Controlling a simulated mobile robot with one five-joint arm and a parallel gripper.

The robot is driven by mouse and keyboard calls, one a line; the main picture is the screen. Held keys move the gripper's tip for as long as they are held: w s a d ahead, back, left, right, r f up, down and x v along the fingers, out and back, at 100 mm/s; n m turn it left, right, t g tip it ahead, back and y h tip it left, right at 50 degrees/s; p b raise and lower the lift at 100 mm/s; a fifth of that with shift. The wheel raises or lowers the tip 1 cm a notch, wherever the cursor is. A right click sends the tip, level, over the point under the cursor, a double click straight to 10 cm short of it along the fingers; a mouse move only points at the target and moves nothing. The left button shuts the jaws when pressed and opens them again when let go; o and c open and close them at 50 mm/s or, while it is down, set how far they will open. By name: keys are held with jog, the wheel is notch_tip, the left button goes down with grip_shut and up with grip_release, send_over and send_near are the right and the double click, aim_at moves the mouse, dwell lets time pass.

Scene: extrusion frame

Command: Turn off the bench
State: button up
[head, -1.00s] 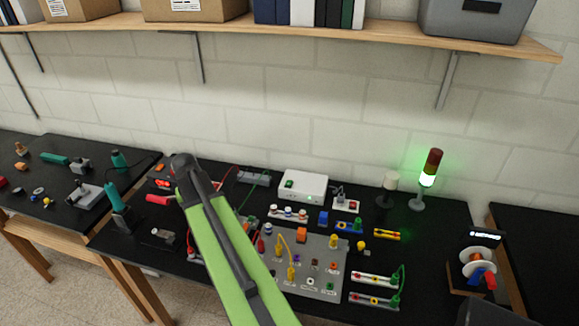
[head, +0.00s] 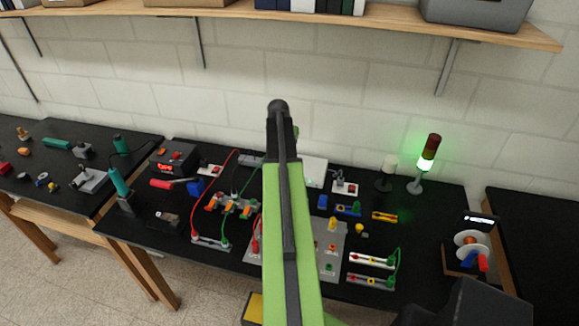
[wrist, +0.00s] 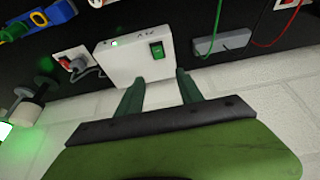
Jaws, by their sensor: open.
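A white box (wrist: 128,60) with a green rocker switch (wrist: 157,50) and a small green light lies just beyond my fingertips in the wrist view. In the head view my arm partly covers the white box (head: 315,172). My gripper (wrist: 158,82) is open and empty, its two fingers apart near the box's edge below the switch. My arm hides the gripper in the head view. A signal tower (head: 427,160) at the back right glows green. A red switch on a white plate (head: 345,187), with a plug beside it, sits right of the box.
A power supply with a red display (head: 172,162) stands at the left. A grey strip (wrist: 222,42) lies beside the box in the wrist view. A panel with coloured sockets (head: 328,262) is in front. The wall rises behind; a shelf (head: 400,32) hangs above.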

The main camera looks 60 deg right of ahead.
jog(key=b+x, duration=1)
jog(key=x, duration=0.3)
jog(key=shift+w, duration=0.1)
jog(key=shift+r, duration=0.15)
jog(key=shift+c, duration=0.3)
grip_shut()
